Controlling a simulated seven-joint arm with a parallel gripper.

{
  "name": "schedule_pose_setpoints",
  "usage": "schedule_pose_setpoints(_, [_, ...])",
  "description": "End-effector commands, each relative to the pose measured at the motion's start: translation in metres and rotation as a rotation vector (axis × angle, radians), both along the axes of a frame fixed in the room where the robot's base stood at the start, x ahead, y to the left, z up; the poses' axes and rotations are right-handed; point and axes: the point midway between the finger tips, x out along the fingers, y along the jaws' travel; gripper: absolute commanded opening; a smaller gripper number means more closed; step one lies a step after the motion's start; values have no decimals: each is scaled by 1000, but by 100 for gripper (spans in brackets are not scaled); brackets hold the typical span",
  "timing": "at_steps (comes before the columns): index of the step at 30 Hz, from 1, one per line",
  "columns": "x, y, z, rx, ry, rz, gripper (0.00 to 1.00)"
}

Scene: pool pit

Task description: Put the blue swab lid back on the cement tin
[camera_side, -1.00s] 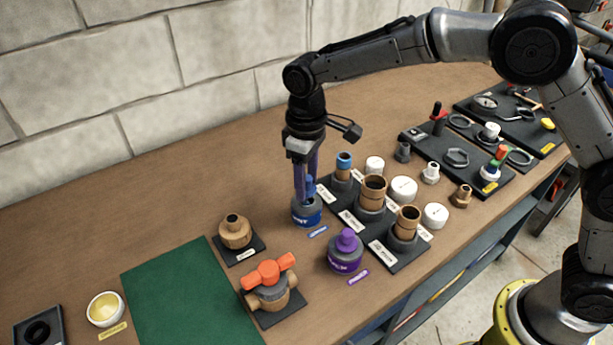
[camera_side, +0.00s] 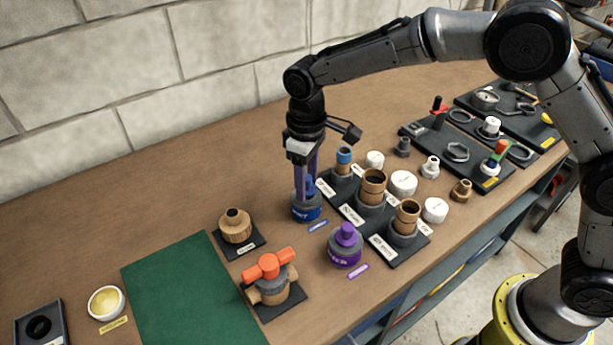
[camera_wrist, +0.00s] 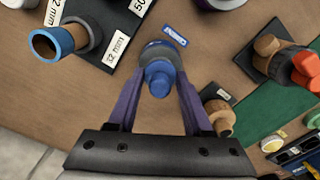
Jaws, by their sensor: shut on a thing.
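The blue cement tin (camera_side: 306,212) stands upright on the bench, beside its small blue label. The tin also shows in the wrist view (camera_wrist: 160,50). The blue swab lid (camera_wrist: 159,79) shows in the wrist view between my purple fingers, over the tin's top. In the side view the lid (camera_side: 310,187) is partly hidden by the fingers. My gripper (camera_side: 307,190) points straight down at the tin and is shut on the lid. The lid appears to touch the tin's top; whether it is fully seated cannot be told.
A purple primer tin (camera_side: 345,250) stands in front to the right. A dark rack with brown pipe fittings (camera_side: 372,190) is close on the right. A valve with an orange handle (camera_side: 270,268), a brown fitting (camera_side: 235,228) and a green mat (camera_side: 185,290) lie to the left.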

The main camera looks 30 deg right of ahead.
Motion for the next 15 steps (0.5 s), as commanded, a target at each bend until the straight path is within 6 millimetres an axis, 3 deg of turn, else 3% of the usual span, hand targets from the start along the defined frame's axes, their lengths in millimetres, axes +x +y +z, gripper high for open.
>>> schedule_pose_setpoints(15, [0, 0, -8, 0, 0, 0, 15])
